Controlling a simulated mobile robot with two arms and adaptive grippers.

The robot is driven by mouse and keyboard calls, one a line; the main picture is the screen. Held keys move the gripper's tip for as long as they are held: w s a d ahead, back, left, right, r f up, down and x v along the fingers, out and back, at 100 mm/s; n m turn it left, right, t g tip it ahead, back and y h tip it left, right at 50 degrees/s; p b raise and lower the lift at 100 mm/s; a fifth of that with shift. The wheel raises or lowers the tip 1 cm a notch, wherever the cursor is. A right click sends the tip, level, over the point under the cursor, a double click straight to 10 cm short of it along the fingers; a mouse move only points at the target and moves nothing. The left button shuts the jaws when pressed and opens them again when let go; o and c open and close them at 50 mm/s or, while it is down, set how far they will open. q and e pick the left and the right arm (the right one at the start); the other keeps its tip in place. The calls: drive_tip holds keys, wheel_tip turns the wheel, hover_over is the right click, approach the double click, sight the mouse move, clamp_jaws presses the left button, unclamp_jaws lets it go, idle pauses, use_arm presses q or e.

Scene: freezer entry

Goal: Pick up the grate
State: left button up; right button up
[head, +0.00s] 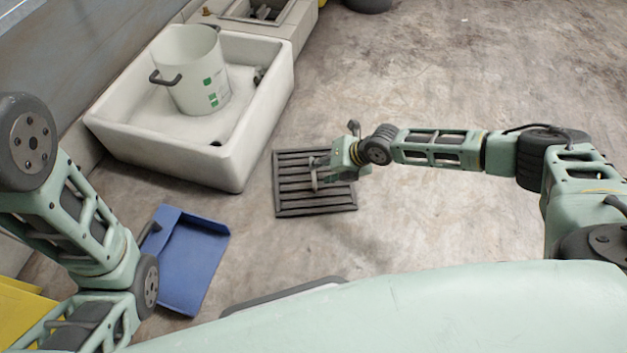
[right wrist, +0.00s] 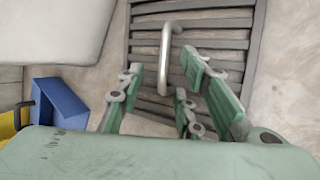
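The grate (head: 290,198) is a dark square of parallel slats lying flat on the floor, right of the white basin. A light metal handle (head: 313,174) stands up from its middle. My right gripper (head: 328,172) is over the grate's right half, close to the handle. In the right wrist view the grate (right wrist: 215,22) fills the upper middle, and its handle (right wrist: 165,55) rises between the fingers of my right gripper (right wrist: 168,75). The fingers are spread apart, with gaps to the handle. My left arm shows at the left of the head view, but its gripper is not visible.
A white basin (head: 235,165) holding a white bucket (head: 190,70) stands left of the grate. A blue dustpan-like tray (head: 190,260) lies nearer to me. Something yellow (head: 22,318) is at the lower left. The floor right of and beyond the grate is open.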

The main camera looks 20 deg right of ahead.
sight(317, 170)
drive_tip(key=shift+w+f, duration=0.15)
drive_tip(key=shift+f, duration=0.15)
drive_tip(key=b+x, duration=0.2)
drive_tip(key=b, duration=0.1)
drive_tip(key=b+x, duration=0.1)
drive_tip(key=x, duration=0.1)
drive_tip(key=shift+w+d+f, duration=0.1)
drive_tip(key=shift+d+f, duration=0.1)
drive_tip(key=shift+d, duration=0.05)
drive_tip(key=shift+w+a+f+b, duration=0.15)
drive_tip(key=shift+b, duration=0.2)
drive_tip(key=shift+c, duration=0.4)
clamp_jaws()
drive_tip(key=shift+w+r, duration=0.1)
drive_tip(key=shift+r, duration=0.15)
